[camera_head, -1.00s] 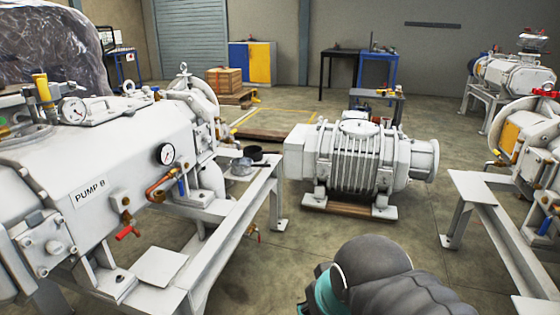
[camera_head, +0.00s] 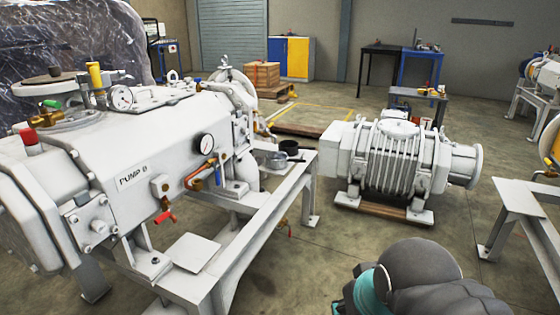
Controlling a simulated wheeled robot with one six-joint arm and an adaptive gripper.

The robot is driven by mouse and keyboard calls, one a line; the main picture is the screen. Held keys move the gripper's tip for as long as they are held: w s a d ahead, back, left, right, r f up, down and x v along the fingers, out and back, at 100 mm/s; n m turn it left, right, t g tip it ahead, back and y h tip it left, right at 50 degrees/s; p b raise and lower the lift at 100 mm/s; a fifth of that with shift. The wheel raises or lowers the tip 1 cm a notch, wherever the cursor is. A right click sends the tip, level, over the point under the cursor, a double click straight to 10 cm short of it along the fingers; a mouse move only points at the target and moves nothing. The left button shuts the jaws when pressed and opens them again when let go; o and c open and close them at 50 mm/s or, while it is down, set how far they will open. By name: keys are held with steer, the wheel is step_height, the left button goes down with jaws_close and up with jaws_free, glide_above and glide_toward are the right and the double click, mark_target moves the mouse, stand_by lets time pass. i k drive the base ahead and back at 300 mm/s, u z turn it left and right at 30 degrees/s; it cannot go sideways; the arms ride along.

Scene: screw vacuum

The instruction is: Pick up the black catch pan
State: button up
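A small round black vessel (camera_head: 289,147), which looks like the black catch pan, rests at the far end of the white steel frame (camera_head: 262,215) beside PUMP B (camera_head: 130,150). A grey metal pan or bowl (camera_head: 271,161) sits just left of it; I cannot tell whether the two touch. Part of my own arm shows at the bottom right, in dark grey and teal. My gripper is not in view, so its state and what it may hold are hidden.
A white finned blower (camera_head: 395,160) on a wooden pallet (camera_head: 382,209) stands right of the frame. Another white stand (camera_head: 515,200) is at the right edge. Bare floor (camera_head: 345,245) lies between them. A red-handled valve (camera_head: 165,215) sticks out from the pump.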

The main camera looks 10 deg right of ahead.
mark_target(297, 149)
steer(key=z, duration=0.7)
steer(key=i, duration=1.85)
steer(key=u, duration=0.9)
